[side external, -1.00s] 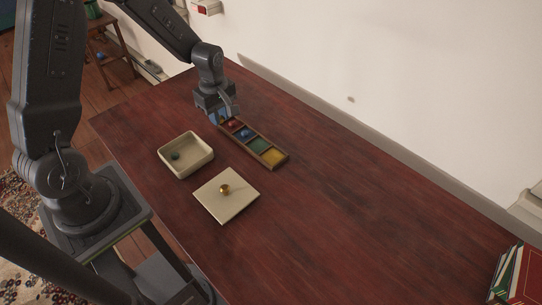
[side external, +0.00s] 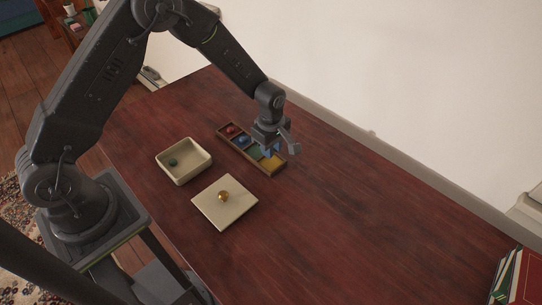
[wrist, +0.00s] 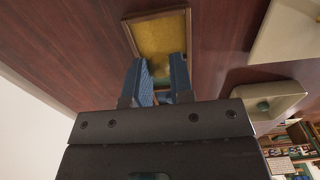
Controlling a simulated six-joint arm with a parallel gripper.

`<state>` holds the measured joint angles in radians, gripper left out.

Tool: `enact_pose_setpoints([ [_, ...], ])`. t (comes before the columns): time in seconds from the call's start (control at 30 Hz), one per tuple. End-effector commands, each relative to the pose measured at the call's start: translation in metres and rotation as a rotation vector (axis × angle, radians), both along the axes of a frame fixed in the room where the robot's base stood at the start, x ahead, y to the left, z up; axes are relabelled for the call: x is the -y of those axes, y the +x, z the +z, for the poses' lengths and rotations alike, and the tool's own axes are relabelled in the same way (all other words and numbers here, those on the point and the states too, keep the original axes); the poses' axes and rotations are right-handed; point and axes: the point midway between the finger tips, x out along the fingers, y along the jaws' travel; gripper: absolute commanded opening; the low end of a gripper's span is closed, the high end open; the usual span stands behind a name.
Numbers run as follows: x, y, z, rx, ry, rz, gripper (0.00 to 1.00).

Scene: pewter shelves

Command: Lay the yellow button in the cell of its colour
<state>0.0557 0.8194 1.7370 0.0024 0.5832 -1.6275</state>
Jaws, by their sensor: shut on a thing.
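My gripper (side external: 270,152) is over the near right end of the long wooden tray (side external: 257,165), by the yellow cell (side external: 273,163). In the wrist view its blue fingers (wrist: 160,72) point at the yellow cell (wrist: 160,35). They are shut on a small yellowish thing, the yellow button (wrist: 159,68), which blends with the cell behind it. I cannot tell its height above the cell floor. The red cell holds a red button (side external: 231,129) and the blue cell a blue button (side external: 242,140). The green cell (side external: 254,151) is partly hidden by my gripper.
A cream box (side external: 184,175) holds a dark green button (side external: 173,162). A cream square lid (side external: 222,212) with a gold knob (side external: 223,196) lies in front of it. Books (side external: 520,278) stand at the lower right.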

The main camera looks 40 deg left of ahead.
Motion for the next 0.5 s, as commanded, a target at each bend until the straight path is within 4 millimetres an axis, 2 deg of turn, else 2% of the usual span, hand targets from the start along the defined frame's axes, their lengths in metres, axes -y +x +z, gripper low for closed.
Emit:
enact_pose_setpoints([
  [0.3, 0.0, -0.001, -0.038, -0.002, -0.003, 0.0, 0.0],
  [0.5, 0.0, 0.0, -0.038, 0.001, -0.003, 0.0, 0.0],
])
